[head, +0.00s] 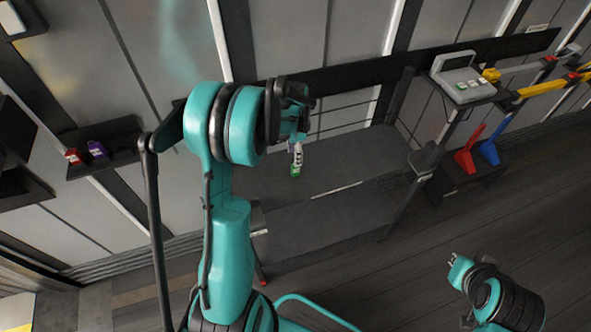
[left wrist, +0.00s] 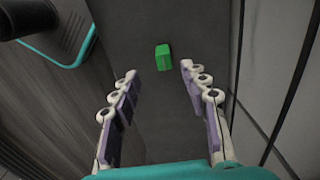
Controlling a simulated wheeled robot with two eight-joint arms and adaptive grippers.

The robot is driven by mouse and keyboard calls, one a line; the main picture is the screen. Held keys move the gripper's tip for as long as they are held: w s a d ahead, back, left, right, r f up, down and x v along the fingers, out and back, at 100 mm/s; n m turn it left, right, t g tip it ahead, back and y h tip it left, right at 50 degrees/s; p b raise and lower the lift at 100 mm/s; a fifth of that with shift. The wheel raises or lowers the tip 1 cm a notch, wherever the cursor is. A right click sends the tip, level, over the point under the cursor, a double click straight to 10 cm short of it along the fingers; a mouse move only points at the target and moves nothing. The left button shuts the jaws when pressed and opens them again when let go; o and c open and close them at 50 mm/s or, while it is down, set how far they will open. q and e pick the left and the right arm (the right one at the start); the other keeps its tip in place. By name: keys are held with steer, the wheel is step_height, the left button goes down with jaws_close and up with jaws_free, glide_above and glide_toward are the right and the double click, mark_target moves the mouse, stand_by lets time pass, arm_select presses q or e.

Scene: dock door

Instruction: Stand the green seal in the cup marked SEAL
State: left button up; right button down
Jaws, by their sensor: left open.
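The green seal (left wrist: 162,57) is a small bright green block on a dark grey surface in the left wrist view. It lies beyond the fingertips, between their lines and apart from both fingers. In the head view a small green patch (head: 295,171) shows just below my left gripper (head: 297,155), over the dark bench. The left gripper's pale and purple fingers stand wide open and empty in the left wrist view (left wrist: 157,70). My right gripper (head: 456,262) is at the lower right, small and partly turned away. I cannot make out a cup marked SEAL.
The dark bench (head: 345,210) stands against the wall, with a dark holder (head: 428,158) at its right end. A left shelf carries a red item (head: 73,156) and a purple item (head: 97,149). Right are a grey case (head: 465,80), a red chock (head: 467,155) and a blue chock (head: 489,150).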

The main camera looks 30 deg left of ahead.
mark_target(295, 170)
arm_select(q)
step_height(295, 170, down, 3)
steer(key=shift+b, duration=0.5)
steer(key=f, duration=0.1)
steer(key=f+b, duration=0.1)
steer(key=f, duration=0.1)
steer(key=f+b, duration=0.1)
steer(key=f, duration=0.1)
steer(key=shift+w+f, duration=0.1)
steer(key=shift+w, duration=0.3)
steer(key=shift+c, duration=0.6)
jaws_close()
